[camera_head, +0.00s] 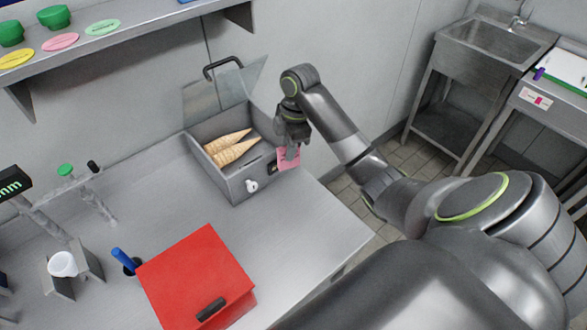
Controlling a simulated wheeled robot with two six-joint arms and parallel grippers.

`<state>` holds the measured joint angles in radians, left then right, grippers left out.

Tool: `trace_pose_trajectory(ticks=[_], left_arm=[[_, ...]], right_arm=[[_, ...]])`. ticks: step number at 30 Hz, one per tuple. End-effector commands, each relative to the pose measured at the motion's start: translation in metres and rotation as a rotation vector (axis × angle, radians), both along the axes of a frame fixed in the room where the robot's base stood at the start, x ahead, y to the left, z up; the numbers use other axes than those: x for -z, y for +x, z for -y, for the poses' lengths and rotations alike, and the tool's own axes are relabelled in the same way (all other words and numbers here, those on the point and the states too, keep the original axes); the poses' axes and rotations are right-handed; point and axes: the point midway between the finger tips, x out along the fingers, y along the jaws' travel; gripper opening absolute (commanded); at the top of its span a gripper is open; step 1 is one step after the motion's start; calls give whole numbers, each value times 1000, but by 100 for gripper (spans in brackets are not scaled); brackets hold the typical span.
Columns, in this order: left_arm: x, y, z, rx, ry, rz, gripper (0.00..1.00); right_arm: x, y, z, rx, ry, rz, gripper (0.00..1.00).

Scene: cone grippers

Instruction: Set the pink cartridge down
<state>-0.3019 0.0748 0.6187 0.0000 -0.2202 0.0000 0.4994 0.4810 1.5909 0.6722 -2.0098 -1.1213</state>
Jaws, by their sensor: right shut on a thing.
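My right gripper (291,150) is shut on the pink cartridge (289,159), a small flat pink piece. It holds the cartridge upright at the right end of the front of a grey metal box (238,186). The fingers hide part of the cartridge, and I cannot tell whether it touches the box. The box's clear lid (222,88) with a dark handle stands open, and several cones (230,149) lie inside. My left gripper is not in view.
A red box (196,272) with a dark handle stands at the table's front. A blue-handled tool (121,258) and a white cup (63,264) are to its left. The steel table (300,237) is clear between the boxes and its right edge. A shelf (120,42) hangs above.

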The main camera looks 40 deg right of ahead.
Motion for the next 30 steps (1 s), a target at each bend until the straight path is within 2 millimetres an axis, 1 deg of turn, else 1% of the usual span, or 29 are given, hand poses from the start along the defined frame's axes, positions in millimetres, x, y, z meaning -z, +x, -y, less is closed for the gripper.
trace_pose_trajectory(ticks=[1, 8, 11, 15, 18, 21, 24, 26, 30], left_arm=[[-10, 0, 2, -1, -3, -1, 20], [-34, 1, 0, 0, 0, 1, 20], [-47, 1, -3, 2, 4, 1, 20], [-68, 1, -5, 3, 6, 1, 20], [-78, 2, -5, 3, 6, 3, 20], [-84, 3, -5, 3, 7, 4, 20], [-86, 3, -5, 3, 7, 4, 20], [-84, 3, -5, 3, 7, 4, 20], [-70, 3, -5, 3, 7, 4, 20]], right_arm=[[-1, -9, -5, -21, -1, -5, 0], [9, -46, -25, -116, -6, -10, 0], [11, -68, -35, -164, -5, -11, 0], [11, -103, -51, -232, -1, -10, 0], [10, -125, -60, -271, 1, -6, 0], [9, -140, -66, -296, 2, -2, 0], [10, -148, -69, -310, 3, 0, 0], [13, -150, -70, -313, 2, 0, 0], [26, -151, -70, -314, 2, 0, 0]])
